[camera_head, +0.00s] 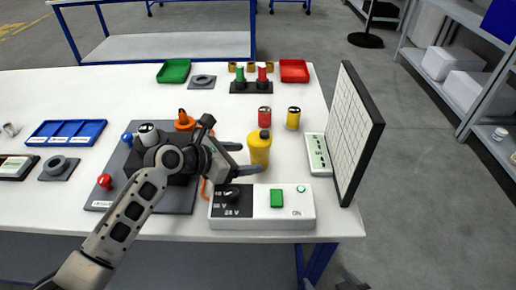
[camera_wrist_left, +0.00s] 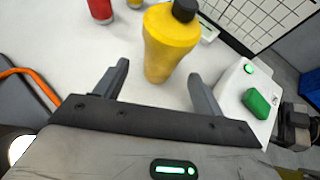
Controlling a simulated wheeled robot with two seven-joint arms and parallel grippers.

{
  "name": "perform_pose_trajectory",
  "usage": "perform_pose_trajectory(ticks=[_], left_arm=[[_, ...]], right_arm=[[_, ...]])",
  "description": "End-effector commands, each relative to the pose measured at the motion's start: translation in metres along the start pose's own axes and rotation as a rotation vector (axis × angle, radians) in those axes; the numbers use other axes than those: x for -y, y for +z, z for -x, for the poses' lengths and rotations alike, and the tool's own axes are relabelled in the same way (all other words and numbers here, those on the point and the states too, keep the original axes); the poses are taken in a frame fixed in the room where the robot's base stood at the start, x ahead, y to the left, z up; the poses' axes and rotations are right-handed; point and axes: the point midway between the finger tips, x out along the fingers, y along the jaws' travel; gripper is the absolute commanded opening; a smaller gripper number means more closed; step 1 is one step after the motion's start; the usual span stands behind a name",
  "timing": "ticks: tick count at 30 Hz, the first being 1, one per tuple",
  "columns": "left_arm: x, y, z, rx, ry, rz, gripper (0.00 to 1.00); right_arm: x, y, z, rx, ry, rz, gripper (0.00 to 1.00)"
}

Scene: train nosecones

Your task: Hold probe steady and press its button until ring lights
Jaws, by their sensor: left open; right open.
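A yellow bottle-shaped body with a black cap (camera_head: 260,150) stands upright on the white table; it may be the probe, but I see no ring on it. It also shows in the left wrist view (camera_wrist_left: 172,45), just ahead of the fingertips. My left gripper (camera_head: 246,159) is open and empty, with its fingers spread either side of the body's line. A white box (camera_head: 236,222) in front carries a green button (camera_head: 277,198), a black knob and a small green-lit ring (camera_head: 301,188). A dark part at the wrist view's right edge looks like my right gripper (camera_wrist_left: 298,122); its fingers are unclear.
A red can (camera_head: 265,116) and a yellow can (camera_head: 293,118) stand behind the yellow body. A gridded panel (camera_head: 352,130) stands upright to the right. A grey board (camera_head: 110,190) with several knobs lies under my left arm.

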Motion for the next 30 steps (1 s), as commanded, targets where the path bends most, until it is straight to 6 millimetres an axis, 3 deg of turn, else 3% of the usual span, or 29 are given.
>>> perform_pose_trajectory(ticks=[9,22,23,27,30], left_arm=[[0.001,0.000,-0.038,0.001,-0.001,-0.001,0.69],[0.001,0.000,-0.045,0.000,-0.001,-0.002,0.69],[0.001,0.000,-0.045,0.000,-0.001,-0.002,0.66],[0.001,0.000,-0.045,0.000,-0.001,-0.002,0.31],[0.001,0.000,-0.045,0.000,-0.001,-0.002,0.31]], right_arm=[[0.000,0.002,-0.002,-0.001,-0.002,-0.001,0.75],[0.001,0.002,-0.002,-0.002,-0.003,-0.001,0.75],[0.001,0.001,-0.002,-0.002,-0.003,-0.001,0.75],[0.001,0.001,-0.002,-0.003,-0.003,-0.001,0.75],[0.001,0.001,-0.002,-0.003,-0.004,-0.001,0.73]])
